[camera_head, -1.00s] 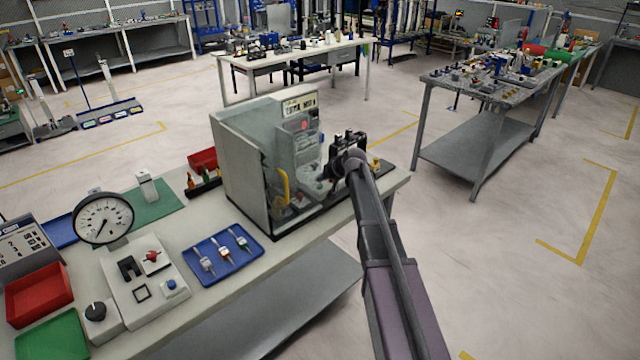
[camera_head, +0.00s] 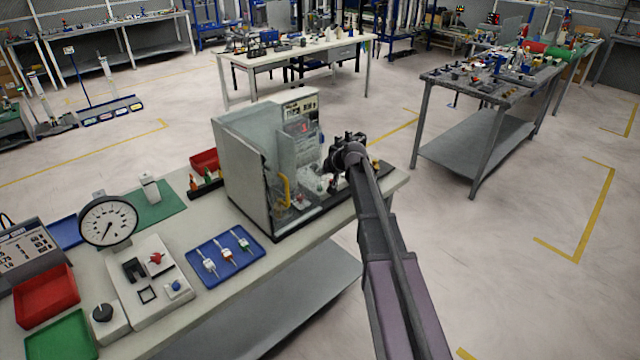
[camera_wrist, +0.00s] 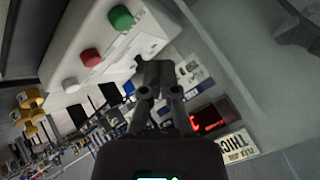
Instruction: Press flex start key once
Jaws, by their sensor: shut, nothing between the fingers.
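The flex machine (camera_head: 245,165) stands on the near bench, a grey housing with a clear guard and an upright panel. In the wrist view, a green button (camera_wrist: 121,18) and a red button (camera_wrist: 91,57) sit on a pale box at the upper left. I cannot read which one is the flex start key. My gripper (camera_wrist: 154,72) is shut and empty. In the wrist view its tips lie below and right of the green button, apart from it in the picture. In the head view my gripper (camera_head: 333,182) is at the machine's open right side.
A lit red display (camera_wrist: 210,118) and a label reading FLEX and THICK (camera_wrist: 237,147) are at the wrist view's lower right. A blue tray (camera_head: 205,282) with several small parts and a dial gauge (camera_head: 108,220) are left of the machine. Floor right of the bench is clear.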

